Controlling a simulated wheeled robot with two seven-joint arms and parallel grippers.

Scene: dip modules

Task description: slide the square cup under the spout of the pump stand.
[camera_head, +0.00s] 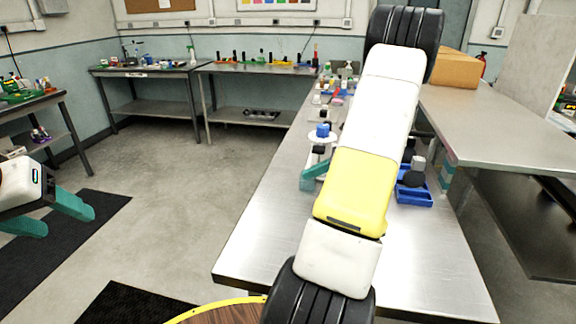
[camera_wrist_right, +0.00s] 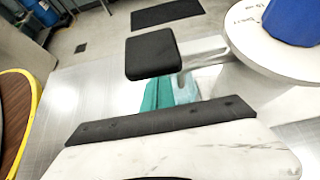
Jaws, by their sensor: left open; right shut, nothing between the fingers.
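A black square-topped piece (camera_head: 319,150) stands on the bench beside a white round plate (camera_head: 322,137) bearing a blue cylinder (camera_head: 322,130). In the right wrist view the black square piece (camera_wrist_right: 150,57) partly covers my teal fingers, with the white plate (camera_wrist_right: 245,45) and blue cylinder (camera_wrist_right: 295,18) at right. I cannot tell surely which part is the square cup and which the pump stand; no spout is clear. My right gripper (camera_head: 312,178) is shut and empty, close by this group; it also shows in the right wrist view (camera_wrist_right: 168,93). My left gripper (camera_head: 62,215) is open and empty, off the bench.
A blue tray (camera_head: 414,200) with dark and grey items sits right of my right arm, which hides part of the bench (camera_head: 262,240). Several small items stand further back. The bench's front left is clear. A yellow-rimmed round wooden top (camera_head: 225,314) is at the bottom.

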